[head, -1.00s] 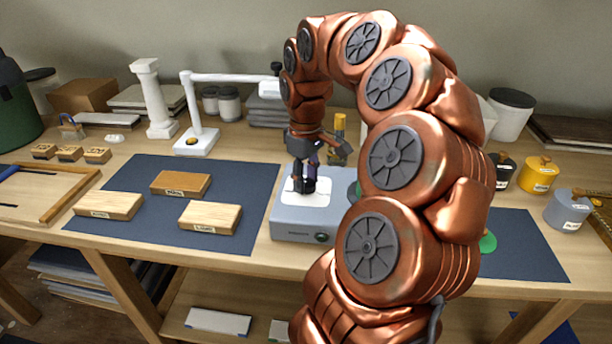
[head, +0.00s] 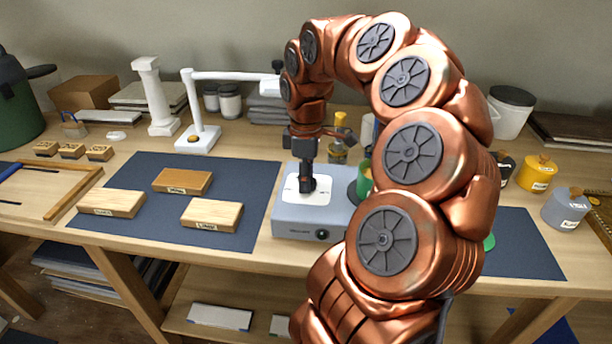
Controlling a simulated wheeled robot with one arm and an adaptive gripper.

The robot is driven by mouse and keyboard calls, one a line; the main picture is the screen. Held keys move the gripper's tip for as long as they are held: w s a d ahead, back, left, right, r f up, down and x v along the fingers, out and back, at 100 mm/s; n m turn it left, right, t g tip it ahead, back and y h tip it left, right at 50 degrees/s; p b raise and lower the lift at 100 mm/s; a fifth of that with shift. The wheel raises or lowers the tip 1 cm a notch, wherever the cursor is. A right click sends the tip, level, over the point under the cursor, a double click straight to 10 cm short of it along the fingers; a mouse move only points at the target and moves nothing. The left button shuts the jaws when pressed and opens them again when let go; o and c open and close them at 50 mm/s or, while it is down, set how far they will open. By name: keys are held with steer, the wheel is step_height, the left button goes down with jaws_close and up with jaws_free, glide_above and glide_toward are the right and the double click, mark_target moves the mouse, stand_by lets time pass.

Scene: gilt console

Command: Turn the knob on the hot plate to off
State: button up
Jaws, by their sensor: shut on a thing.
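The hot plate (head: 340,222) is a blue-grey box near the front edge of the table, with a white panel (head: 320,195) on top bearing small dark marks. My gripper (head: 307,187) points straight down over this panel, its fingertips close above it. It is shut on the knob, which the dark fingers hide, so I cannot read its setting. A dark round fitting (head: 322,234) shows on the front face. My arm hides the hot plate's right side.
A green object (head: 364,180) stands close to the right of my gripper, and an amber bottle (head: 338,150) behind it. Wooden blocks (head: 212,215) lie on the dark mat (head: 150,235) at left. A white lamp stand (head: 198,138) is behind.

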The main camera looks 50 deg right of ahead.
steer(key=o, duration=1.1)
steer(key=shift+o, duration=0.2)
steer(key=shift+r, duration=0.15)
step_height(320, 180, up, 12)
stand_by(0.8)
